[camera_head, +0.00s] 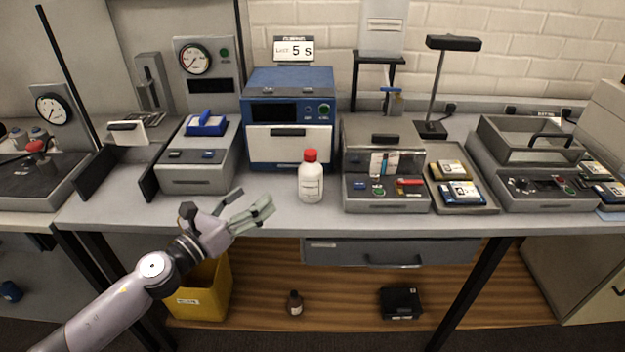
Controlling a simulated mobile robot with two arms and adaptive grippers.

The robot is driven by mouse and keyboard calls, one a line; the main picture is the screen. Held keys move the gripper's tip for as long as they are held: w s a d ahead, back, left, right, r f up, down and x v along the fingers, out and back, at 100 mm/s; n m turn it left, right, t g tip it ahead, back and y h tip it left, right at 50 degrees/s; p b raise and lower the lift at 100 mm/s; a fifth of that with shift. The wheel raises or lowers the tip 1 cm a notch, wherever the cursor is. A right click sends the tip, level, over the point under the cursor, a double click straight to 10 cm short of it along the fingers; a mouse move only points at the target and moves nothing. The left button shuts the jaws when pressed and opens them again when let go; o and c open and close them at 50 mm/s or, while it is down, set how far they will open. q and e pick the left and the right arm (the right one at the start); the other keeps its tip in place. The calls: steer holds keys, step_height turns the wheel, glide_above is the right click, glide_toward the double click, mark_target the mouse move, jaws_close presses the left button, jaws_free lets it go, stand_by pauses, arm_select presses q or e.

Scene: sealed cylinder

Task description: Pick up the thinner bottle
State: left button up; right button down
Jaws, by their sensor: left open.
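A white bottle with a red cap (311,180) stands upright on the workbench, near its front edge, in front of the blue machine. A small dark brown bottle (295,303) stands on the wooden lower shelf under the bench; it looks smaller and narrower than the white one. My left gripper (256,212) is open and empty at the bench's front edge, to the left of the white bottle and apart from it. The brown bottle is well below the gripper. My right gripper is not in view.
A blue machine (289,85) and grey devices line the bench (275,214). A drawer (390,252) hangs under the bench top. A yellow bin (205,291) and a black box (400,302) are on the lower shelf. Bench space beside the white bottle is clear.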

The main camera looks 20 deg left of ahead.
arm_select(q)
steer(key=m+g+h, duration=0.1)
steer(key=m, duration=0.2)
steer(key=m+p, duration=0.1)
steer(key=p, duration=0.3)
glide_toward(310, 168)
steer(key=shift+h, duration=0.3)
steer(key=w, duration=0.5)
steer(key=shift+w+d+f, duration=0.2)
steer(key=shift+d+f, duration=0.15)
steer(key=shift+f+p+x, duration=0.2)
steer(key=shift+x, duration=0.9)
steer(key=shift+f+p+x, duration=0.15)
steer(key=shift+f+x, duration=0.1)
steer(key=shift+x, duration=0.8)
steer(key=shift+f+p+x, duration=0.2)
steer(key=shift+x, duration=0.9)
steer(key=shift+s+d, duration=0.1)
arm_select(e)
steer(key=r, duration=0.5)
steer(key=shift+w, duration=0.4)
arm_select(q)
steer(key=shift+c, duration=0.3)
steer(key=c, duration=1.3)
steer(key=shift+r, duration=0.1)
steer(key=shift+c, duration=0.6)
steer(key=shift+r, duration=0.1)
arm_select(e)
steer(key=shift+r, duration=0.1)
